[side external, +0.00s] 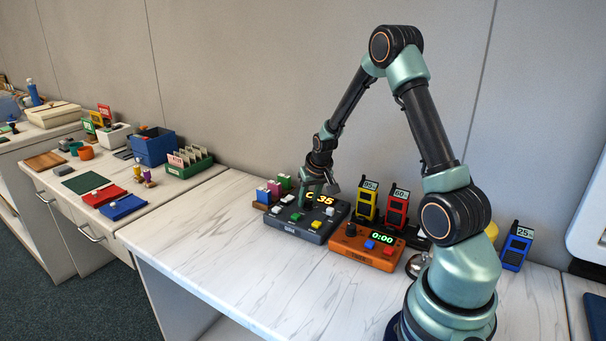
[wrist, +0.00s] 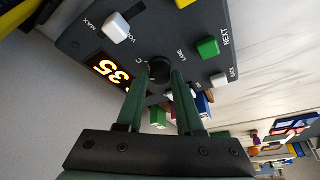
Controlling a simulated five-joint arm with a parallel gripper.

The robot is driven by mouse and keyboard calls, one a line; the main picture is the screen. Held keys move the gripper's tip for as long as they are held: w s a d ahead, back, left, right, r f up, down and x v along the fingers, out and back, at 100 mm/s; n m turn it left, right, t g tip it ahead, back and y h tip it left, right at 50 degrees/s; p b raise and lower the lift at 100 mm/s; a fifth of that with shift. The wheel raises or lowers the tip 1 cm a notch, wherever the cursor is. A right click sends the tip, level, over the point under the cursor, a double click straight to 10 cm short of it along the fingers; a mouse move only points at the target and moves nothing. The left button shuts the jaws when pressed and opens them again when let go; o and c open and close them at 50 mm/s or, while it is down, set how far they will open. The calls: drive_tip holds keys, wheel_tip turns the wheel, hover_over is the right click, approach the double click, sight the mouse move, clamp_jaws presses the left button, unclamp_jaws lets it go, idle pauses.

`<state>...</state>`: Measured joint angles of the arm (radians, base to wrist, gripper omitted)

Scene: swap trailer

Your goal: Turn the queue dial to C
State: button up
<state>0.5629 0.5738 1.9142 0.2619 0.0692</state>
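The display also shows in the wrist view (wrist: 110,71). The black round queue dial (wrist: 160,72) sits among printed marks. Whether the fingers touch the dial is unclear. In the side view my gripper and arm largely hide the dial.
The console also bears a white VOL slider (wrist: 117,28), a green NEXT button (wrist: 208,47) and a white BACK button (wrist: 219,79), close to my fingers. An orange timer box (side external: 362,248) stands right of the console. Yellow (side external: 367,202) and red (side external: 397,207) devices stand behind. The counter's front left is clear.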

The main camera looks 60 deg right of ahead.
clamp_jaws()
drive_tip(key=shift+a+m, duration=0.15)
drive_tip(key=shift+m, duration=0.25)
drive_tip(key=o, duration=0.7)
unclamp_jaws()
drive_tip(key=shift+w, duration=0.1)
drive_tip(key=shift+c, duration=0.2)
drive_tip(key=shift+r, duration=0.1)
drive_tip(key=shift+r, duration=0.2)
drive_tip(key=v, duration=1.1)
drive_tip(key=shift+s+r, duration=0.2)
drive_tip(key=shift+a, duration=0.1)
